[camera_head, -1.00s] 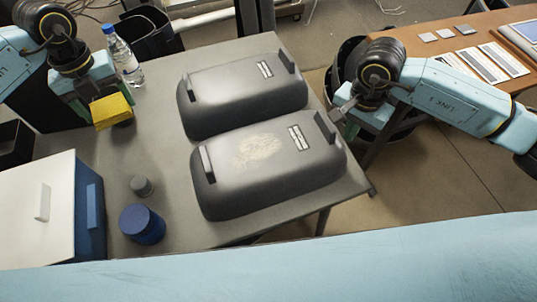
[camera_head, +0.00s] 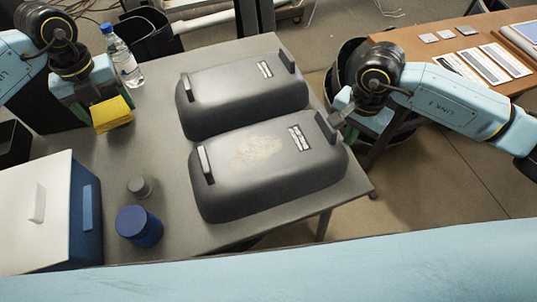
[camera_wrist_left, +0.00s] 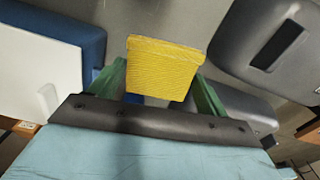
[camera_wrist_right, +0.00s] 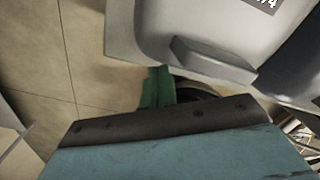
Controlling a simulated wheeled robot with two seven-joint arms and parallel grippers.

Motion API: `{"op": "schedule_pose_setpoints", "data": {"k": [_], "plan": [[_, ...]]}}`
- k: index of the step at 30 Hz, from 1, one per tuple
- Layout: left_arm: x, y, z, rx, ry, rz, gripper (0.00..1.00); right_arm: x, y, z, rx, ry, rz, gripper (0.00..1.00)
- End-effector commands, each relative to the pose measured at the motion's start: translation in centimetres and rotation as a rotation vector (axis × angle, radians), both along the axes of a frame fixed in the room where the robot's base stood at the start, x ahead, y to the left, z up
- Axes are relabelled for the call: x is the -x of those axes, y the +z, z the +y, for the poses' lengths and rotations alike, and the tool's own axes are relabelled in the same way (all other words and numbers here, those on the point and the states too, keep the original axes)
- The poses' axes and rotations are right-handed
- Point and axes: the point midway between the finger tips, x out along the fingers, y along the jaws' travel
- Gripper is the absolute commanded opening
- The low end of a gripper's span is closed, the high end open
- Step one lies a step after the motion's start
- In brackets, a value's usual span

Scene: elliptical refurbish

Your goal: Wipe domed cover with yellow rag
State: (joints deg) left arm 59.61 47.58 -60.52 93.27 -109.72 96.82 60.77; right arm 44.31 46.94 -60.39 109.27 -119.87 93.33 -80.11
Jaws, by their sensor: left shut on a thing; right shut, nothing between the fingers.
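The near domed cover (camera_head: 235,195) is dark grey with a pale smudge (camera_head: 262,150) on top and a raised handle at each end. A second domed cover (camera_head: 225,95) lies behind it without a visible smudge. My left gripper (camera_head: 108,108) is shut on the folded yellow rag (camera_head: 113,116), left of both covers and apart from them. The rag fills the space between the green fingers in the left wrist view (camera_wrist_left: 163,70). My right gripper (camera_head: 344,116) is shut and empty beside the near cover's right handle (camera_head: 326,130); contact cannot be told.
A water bottle (camera_head: 122,58) stands behind the left gripper. A blue jar (camera_head: 139,227), a small grey knob-like piece (camera_head: 139,187) and a white and blue box (camera_head: 40,205) are at the front left of the grey table (camera_head: 185,220). A wooden desk (camera_head: 420,45) is at back right.

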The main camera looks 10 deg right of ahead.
Motion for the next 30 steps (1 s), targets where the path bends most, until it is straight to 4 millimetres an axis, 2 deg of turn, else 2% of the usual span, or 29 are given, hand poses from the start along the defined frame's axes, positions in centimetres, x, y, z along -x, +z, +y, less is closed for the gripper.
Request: {"op": "schedule_pose_setpoints", "data": {"k": [10,14,17,23,30], "plan": [[0.0,0.0,-0.2,0.000,-0.001,0.000,0.58,0.0,0.0,0.0,0.000,0.000,0.000,0.00],[-0.2,-0.2,-2.0,0.003,-0.004,0.000,0.58,0.0,0.0,0.0,0.000,0.000,0.000,0.00],[-0.4,-0.4,-5.4,0.003,-0.005,0.000,0.58,0.0,0.0,0.0,0.000,0.000,0.000,0.00],[-0.1,-0.5,-15.0,0.003,-0.005,-0.002,0.58,0.0,0.0,0.0,0.000,0.000,0.000,0.00],[2.4,0.4,-26.5,0.002,-0.005,-0.002,0.58,0.0,0.0,0.0,0.000,0.000,0.000,0.00]]}}
